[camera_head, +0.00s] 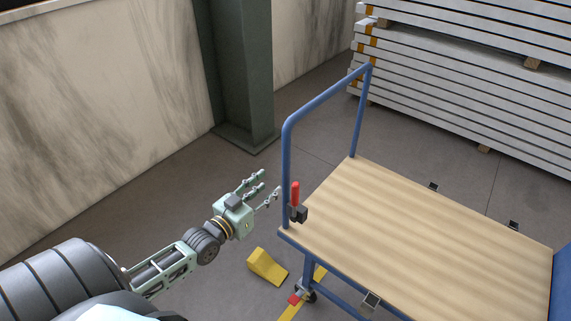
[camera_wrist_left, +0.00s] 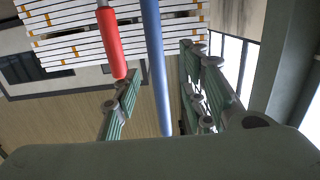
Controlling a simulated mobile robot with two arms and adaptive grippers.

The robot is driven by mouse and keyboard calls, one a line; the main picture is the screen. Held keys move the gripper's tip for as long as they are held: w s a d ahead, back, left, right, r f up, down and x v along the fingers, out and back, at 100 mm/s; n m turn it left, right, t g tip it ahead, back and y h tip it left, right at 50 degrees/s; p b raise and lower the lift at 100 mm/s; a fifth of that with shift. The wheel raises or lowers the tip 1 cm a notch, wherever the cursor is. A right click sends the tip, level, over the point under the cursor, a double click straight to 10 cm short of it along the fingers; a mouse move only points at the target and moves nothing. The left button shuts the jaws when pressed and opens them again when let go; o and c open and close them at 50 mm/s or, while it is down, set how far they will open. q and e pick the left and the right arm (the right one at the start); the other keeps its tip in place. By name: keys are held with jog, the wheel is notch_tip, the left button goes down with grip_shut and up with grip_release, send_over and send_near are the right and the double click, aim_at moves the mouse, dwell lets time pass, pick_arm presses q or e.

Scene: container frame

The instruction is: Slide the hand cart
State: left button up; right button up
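The hand cart has a pale wooden deck (camera_head: 420,225) and a blue tubular push handle (camera_head: 325,95) rising at its left end. A red-gripped lever (camera_head: 295,194) stands beside the near handle post. My left gripper (camera_head: 268,186) is open and just left of that post, its fingers pointing at it. In the left wrist view the blue post (camera_wrist_left: 155,70) shows between my spread fingers (camera_wrist_left: 162,100), and the red lever (camera_wrist_left: 110,42) is left of it. No contact is visible. My right gripper is in neither view.
A yellow wedge (camera_head: 267,266) lies on the floor left of the cart's near wheel (camera_head: 308,294). A dark green column (camera_head: 235,75) stands by the wall. Stacked white panels (camera_head: 460,80) are behind the cart. Floor between column and cart is clear.

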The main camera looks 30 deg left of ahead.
aim_at(283, 167)
pick_arm(q)
jog(key=r, duration=0.1)
jog(key=w+r, duration=0.1)
jog(key=r, duration=0.1)
jog(key=shift+w+d+r+t, duration=0.1)
jog(key=shift+w+t, duration=0.2)
jog(key=w, duration=0.5)
jog(key=shift+w+d, duration=0.15)
jog(key=shift+d, duration=0.2)
jog(key=shift+w, duration=0.4)
jog(key=shift+w+d, duration=0.1)
jog(key=shift+w, duration=0.3)
jog(key=c, duration=0.5)
grip_shut()
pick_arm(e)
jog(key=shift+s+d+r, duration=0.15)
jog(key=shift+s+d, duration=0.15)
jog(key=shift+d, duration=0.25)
